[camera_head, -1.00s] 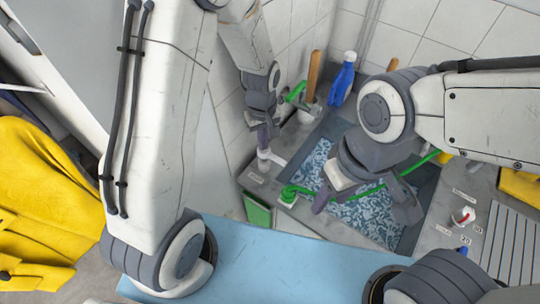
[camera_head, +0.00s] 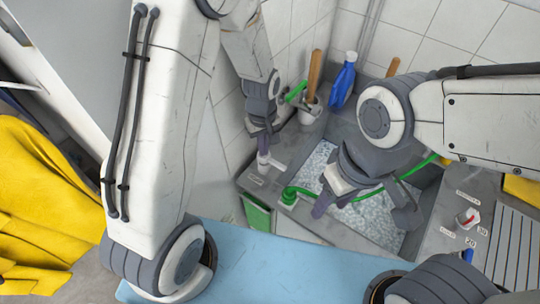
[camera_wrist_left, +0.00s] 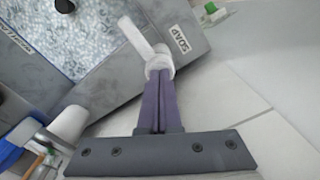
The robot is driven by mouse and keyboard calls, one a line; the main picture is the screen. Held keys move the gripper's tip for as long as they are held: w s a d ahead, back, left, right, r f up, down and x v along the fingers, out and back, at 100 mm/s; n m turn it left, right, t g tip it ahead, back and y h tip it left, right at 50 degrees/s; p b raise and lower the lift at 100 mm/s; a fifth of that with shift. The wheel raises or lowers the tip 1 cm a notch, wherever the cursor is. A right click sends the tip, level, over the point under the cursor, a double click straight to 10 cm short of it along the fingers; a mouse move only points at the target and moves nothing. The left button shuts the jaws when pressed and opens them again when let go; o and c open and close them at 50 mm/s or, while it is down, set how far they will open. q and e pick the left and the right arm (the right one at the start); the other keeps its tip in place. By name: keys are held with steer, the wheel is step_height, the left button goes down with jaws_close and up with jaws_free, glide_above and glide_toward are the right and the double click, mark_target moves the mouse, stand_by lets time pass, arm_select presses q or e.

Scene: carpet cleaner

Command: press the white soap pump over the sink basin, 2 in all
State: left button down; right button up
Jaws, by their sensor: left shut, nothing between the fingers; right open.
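The white soap pump (camera_head: 263,160) stands on the grey ledge at the left side of the sink basin (camera_head: 347,228). In the left wrist view the pump (camera_wrist_left: 137,38) has its spout toward the basin (camera_wrist_left: 110,98), beside a SOAP label. My left gripper (camera_head: 262,150) is shut and empty, its purple fingertips at the pump's head from above; they also show in the left wrist view (camera_wrist_left: 160,78). They appear to touch it, and partly hide it. My right gripper (camera_head: 364,212) is open over the basin, whose contents look whitish and speckled.
A green hose (camera_head: 305,189) runs across the basin. A blue bottle (camera_head: 343,82) and a cup (camera_head: 309,112) with a wooden handle stand at the back. A green bin (camera_head: 258,214) hangs at the front left. A red-and-white item (camera_head: 467,217) lies on the right counter.

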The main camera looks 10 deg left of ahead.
arm_select(q)
steer(key=shift+r+p, duration=1.6)
steer(key=shift+r, duration=0.25)
steer(key=shift+r, duration=0.1)
step_height(320, 180, up, 6)
steer(key=p, duration=0.5)
steer(key=s+d+r+m+b, duration=0.1)
steer(key=s+d+m+b, duration=0.1)
steer(key=s+m, duration=0.3)
steer(key=s+d+r+m+b, duration=0.2)
steer(key=s+d+m+b, duration=0.1)
steer(key=s, duration=0.6)
steer(key=s+d+r+m+h+b, duration=0.1)
steer(key=s+d+r+m+b, duration=0.1)
steer(key=s+m, duration=0.4)
steer(key=d+m+b, duration=0.1)
steer(key=b, duration=0.1)
steer(key=shift+s+b, duration=0.4)
